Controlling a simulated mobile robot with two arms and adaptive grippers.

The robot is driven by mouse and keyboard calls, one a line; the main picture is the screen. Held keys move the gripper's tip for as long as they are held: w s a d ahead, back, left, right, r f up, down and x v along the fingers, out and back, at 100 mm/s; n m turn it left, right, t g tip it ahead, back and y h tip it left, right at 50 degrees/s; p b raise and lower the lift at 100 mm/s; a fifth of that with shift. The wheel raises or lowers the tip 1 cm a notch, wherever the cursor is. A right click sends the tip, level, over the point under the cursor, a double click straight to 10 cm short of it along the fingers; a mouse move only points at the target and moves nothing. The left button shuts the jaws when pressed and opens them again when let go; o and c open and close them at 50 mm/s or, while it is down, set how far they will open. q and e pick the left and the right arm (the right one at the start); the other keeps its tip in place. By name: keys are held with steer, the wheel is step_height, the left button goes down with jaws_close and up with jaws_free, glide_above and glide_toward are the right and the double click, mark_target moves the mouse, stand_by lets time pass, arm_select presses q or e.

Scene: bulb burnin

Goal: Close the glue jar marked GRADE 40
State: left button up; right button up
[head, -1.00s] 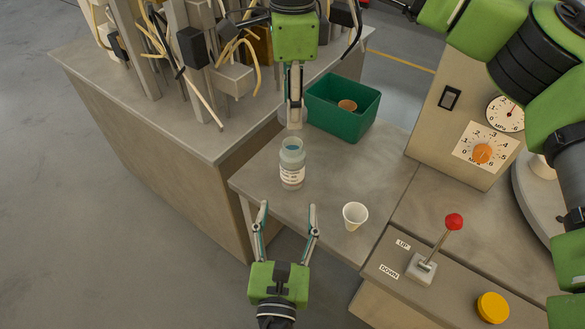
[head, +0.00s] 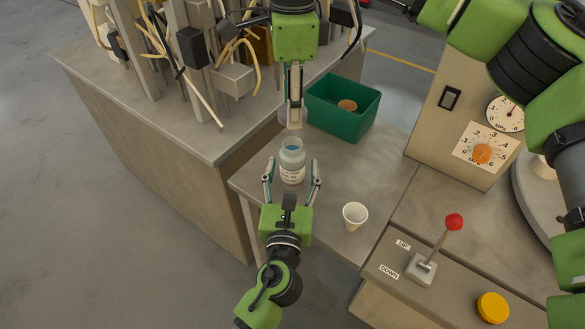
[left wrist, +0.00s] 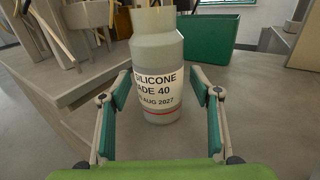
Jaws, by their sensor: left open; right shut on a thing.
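The glue jar (head: 291,160) stands upright on the bench with its mouth uncovered and bluish inside. In the left wrist view its label (left wrist: 158,88) reads "ILICONE", "ADE 40" and "AUG 2027", with the left edge out of sight. My left gripper (head: 292,168) is open, with one finger on each side of the jar and gaps between. My right gripper (head: 294,124) points down just behind and above the jar. It is shut on a small greyish thing (head: 283,117), mostly hidden by the fingers; I cannot tell its shape.
A white cup (head: 355,215) stands right of the jar. A green bin (head: 340,121) with an orange-brown round thing stands behind. A cluttered bench (head: 185,125) lies left.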

arm_select(q)
jaws_close()
arm_select(e)
glide_above(292, 144)
steer(key=shift+f, duration=2.5)
steer(key=shift+f, duration=0.85)
steer(key=shift+f, duration=0.6)
